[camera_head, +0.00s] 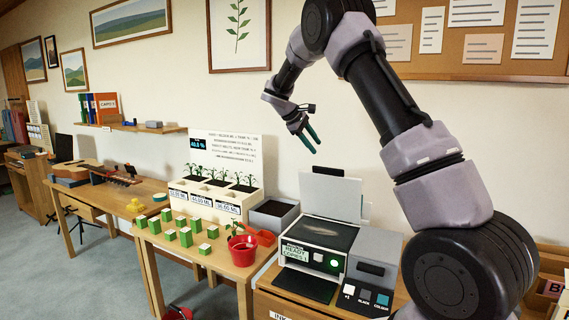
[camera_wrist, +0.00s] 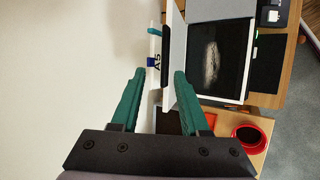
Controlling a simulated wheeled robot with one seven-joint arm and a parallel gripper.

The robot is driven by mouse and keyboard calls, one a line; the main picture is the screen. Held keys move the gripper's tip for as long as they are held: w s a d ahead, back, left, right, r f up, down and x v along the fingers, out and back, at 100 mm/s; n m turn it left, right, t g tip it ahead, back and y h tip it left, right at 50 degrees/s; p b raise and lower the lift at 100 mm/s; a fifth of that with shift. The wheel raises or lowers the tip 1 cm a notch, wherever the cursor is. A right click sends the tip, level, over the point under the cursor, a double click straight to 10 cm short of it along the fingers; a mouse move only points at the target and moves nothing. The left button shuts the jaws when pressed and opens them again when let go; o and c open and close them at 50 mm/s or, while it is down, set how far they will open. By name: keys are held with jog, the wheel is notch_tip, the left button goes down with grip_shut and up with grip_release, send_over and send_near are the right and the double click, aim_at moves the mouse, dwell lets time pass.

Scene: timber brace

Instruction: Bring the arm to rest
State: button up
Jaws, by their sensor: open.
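My gripper (camera_head: 306,138) is raised in the air in front of the wall, above the copier and the grey bin. Its two green fingers also show in the wrist view (camera_wrist: 157,88), apart with nothing held between them. My arm is bent, rising from the lower right, over to the upper middle and down to the gripper. In the wrist view the copier (camera_wrist: 217,95), with its lid up, lies beyond the fingers to the right.
The copier (camera_head: 310,262) stands with its lid open on a wooden table. Left of it are a grey bin (camera_head: 272,215), a red bucket (camera_head: 242,252), several green blocks (camera_head: 186,237) and a planter box (camera_head: 205,204). A guitar (camera_head: 75,170) lies farther left. The air around the gripper is clear.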

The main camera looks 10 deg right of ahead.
jog(key=s+d+r+m+y, duration=0.15)
jog(key=s+r, duration=0.25)
jog(key=s, duration=0.4)
jog(key=s+d+r+m+t+y, duration=0.1)
jog(key=s+r+m+y, duration=0.25)
jog(key=s, duration=0.35)
jog(key=s+d+r+m+y, duration=0.1)
jog(key=s+r+m, duration=0.1)
jog(key=s+r, duration=0.45)
jog(key=s+a+f+m+t+y, duration=0.1)
jog(key=s+a+m, duration=0.1)
jog(key=s, duration=0.8)
jog(key=s+a+f+m+t+y, duration=0.1)
jog(key=s+m, duration=0.3)
jog(key=s, duration=0.6)
jog(key=shift+s+a+f+t+y, duration=0.35)
jog(key=shift+a+f+t+y, duration=0.1)
jog(key=shift+t+y, duration=0.3)
jog(key=shift+d, duration=0.1)
